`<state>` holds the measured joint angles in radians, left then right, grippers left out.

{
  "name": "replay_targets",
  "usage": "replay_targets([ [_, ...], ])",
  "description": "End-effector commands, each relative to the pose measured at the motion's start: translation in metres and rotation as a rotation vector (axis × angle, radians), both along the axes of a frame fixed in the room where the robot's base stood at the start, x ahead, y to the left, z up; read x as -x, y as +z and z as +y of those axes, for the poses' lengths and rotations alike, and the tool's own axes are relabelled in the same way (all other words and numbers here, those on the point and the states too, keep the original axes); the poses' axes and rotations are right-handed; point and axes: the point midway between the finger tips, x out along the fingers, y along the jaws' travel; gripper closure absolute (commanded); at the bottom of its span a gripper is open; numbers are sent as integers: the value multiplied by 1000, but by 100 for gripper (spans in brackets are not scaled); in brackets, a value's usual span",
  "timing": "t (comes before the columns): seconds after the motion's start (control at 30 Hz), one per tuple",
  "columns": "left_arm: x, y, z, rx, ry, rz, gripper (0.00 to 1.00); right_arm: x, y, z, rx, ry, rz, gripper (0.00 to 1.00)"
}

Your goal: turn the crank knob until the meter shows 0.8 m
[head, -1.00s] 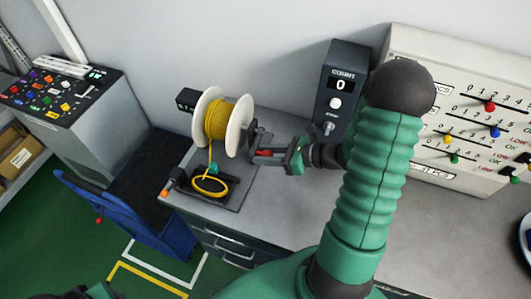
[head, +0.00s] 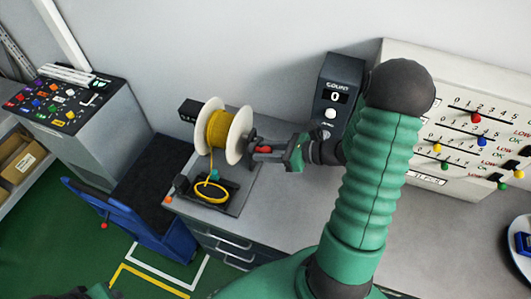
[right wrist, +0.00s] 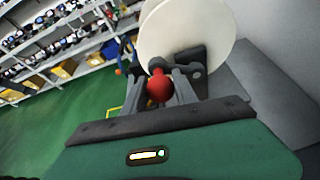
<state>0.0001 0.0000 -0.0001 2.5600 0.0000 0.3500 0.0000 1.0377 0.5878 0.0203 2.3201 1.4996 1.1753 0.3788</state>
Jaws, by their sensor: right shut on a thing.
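A white-flanged spool (head: 238,135) of yellow cable (head: 216,129) stands on the grey bench, and it shows large in the right wrist view (right wrist: 190,35). The red crank knob (right wrist: 159,88) is on the spool's right side and also shows in the head view (head: 264,150). My right gripper (right wrist: 160,84) is shut on the knob, one finger on each side. A small black box (head: 188,109) behind the spool may be the meter; I cannot read it. My left gripper (head: 92,293) barely shows at the bottom edge, and its jaws are hidden.
Cable runs down from the spool to a yellow loop (head: 211,191) on a dark plate. A dark box (head: 337,100) reading 0 and a pale panel (head: 398,60) with coloured sliders stand behind my right arm. A blue cart (head: 130,215) stands left of the bench.

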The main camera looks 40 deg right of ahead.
Motion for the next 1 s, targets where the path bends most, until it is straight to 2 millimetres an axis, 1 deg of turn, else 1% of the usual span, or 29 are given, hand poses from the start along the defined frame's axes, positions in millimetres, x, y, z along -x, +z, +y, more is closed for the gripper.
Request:
replay_targets([
  [0.03, 0, 2, 0, 0, 0, 0, 58, -1, 3, 2, -4, 5, -2, 100],
  [0.3, 0, 2, 0, 0, 0, 0, 58, -1, 2, 1, -3, 5, -1, 100],
  [0.63, 0, 21, 0, 0, 0, 0, 58, -8, 21, -14, -2, 5, -1, 100],
  [1.0, 0, 21, 0, 0, 0, 0, 58, -10, 21, -17, -2, 4, 0, 100],
])
